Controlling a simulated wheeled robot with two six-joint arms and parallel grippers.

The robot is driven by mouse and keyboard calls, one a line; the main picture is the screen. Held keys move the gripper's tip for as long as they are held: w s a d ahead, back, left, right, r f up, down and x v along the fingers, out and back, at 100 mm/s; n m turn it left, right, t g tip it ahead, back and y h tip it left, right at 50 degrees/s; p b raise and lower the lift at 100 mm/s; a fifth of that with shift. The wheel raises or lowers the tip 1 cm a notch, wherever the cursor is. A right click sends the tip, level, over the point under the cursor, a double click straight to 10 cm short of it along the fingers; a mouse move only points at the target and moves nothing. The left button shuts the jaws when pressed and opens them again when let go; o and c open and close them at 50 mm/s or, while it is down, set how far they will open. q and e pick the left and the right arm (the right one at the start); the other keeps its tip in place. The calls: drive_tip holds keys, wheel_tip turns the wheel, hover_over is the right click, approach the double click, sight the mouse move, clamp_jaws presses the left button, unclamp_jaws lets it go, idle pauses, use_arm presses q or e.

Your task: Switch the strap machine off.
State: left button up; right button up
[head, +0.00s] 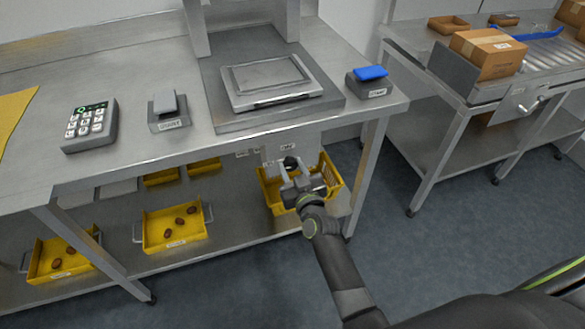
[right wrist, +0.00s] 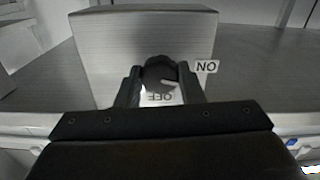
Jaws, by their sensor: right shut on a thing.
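A grey switch box (head: 272,151) is at the table's front edge, and it fills the middle of the right wrist view (right wrist: 150,35). Its round dark knob (right wrist: 158,72) has a pale pointer mark toward the right. An ON label (right wrist: 206,66) is right of the knob and an OFF label (right wrist: 160,97) is below it; both read upside down there. My right gripper (head: 290,169) is shut on the knob, one finger on each side. I cannot tell from these views which machine the switch serves. My left gripper is not in view.
Above on the table are a flat metal plate unit (head: 270,80), a blue-topped block (head: 370,78), a grey-topped block (head: 168,112) and a keypad (head: 90,125). A yellow crate (head: 333,178) stands behind my right gripper. A conveyor carries a carton (head: 487,50).

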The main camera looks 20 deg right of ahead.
drive_tip(key=m, duration=0.4)
drive_tip(key=shift+m, duration=0.3)
drive_tip(key=m, duration=0.3)
drive_tip(key=shift+m, duration=0.4)
drive_tip(key=m, duration=0.3)
drive_tip(key=shift+m, duration=2)
drive_tip(key=o, duration=1)
drive_tip(key=shift+s, duration=0.1)
